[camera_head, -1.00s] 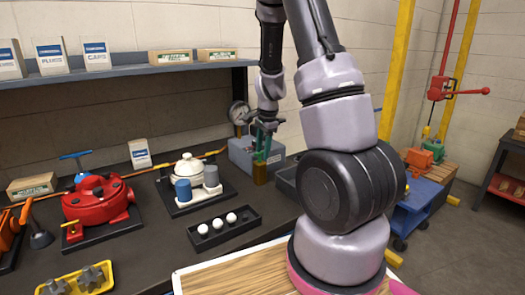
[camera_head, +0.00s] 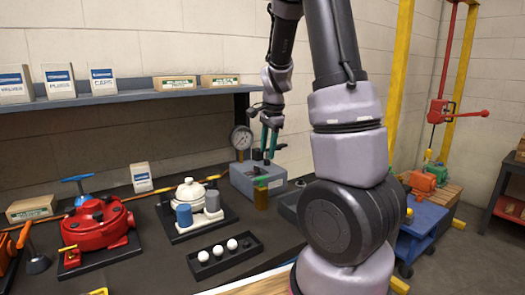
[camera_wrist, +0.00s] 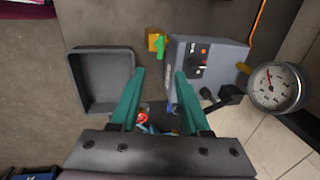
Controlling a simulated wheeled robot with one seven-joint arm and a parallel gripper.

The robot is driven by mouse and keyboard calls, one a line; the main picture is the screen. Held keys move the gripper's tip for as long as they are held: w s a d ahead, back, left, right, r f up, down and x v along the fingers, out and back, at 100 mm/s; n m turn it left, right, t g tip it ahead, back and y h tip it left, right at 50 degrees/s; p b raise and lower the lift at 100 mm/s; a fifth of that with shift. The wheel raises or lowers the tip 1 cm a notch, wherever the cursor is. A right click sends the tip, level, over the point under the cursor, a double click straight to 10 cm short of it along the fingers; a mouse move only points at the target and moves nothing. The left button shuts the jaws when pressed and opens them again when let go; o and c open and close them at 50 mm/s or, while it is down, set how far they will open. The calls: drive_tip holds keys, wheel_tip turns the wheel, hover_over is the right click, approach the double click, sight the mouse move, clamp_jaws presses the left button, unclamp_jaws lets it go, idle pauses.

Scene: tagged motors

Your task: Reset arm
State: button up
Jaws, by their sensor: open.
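My gripper (camera_head: 267,152) is open and empty above the grey box (camera_head: 256,177) at the back right of the bench. In the wrist view its two teal fingers (camera_wrist: 160,74) stand well apart with nothing between them. The bottle also shows in the wrist view (camera_wrist: 157,42), beyond the fingertips. My arm rises at the right of the head view and bends down to the gripper.
A round gauge (camera_head: 241,138) stands by the grey box. A dark empty tray (camera_wrist: 101,82) lies beside it. A red motor (camera_head: 98,228), a white pump-like unit (camera_head: 190,190) and a black tray with white balls (camera_head: 225,252) are on the bench. A shelf (camera_head: 150,98) holds boxes.

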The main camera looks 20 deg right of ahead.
drive_tip(key=s+a+r+n+t, duration=0.1)
drive_tip(key=s+a+r+n, duration=0.2)
drive_tip(key=s+r, duration=0.3)
drive_tip(key=s+a+r+n+t+y, duration=0.1)
drive_tip(key=s+a+r+n, duration=0.3)
drive_tip(key=s, duration=0.4)
drive_tip(key=s+a+r+n+t, duration=0.3)
drive_tip(key=s+r+n, duration=0.2)
drive_tip(key=s+r, duration=0.2)
drive_tip(key=shift+a+r+y, duration=0.15)
drive_tip(key=shift+r+y, duration=0.15)
drive_tip(key=shift+r, duration=0.35)
drive_tip(key=shift+o, duration=0.3)
drive_tip(key=shift+w, duration=0.1)
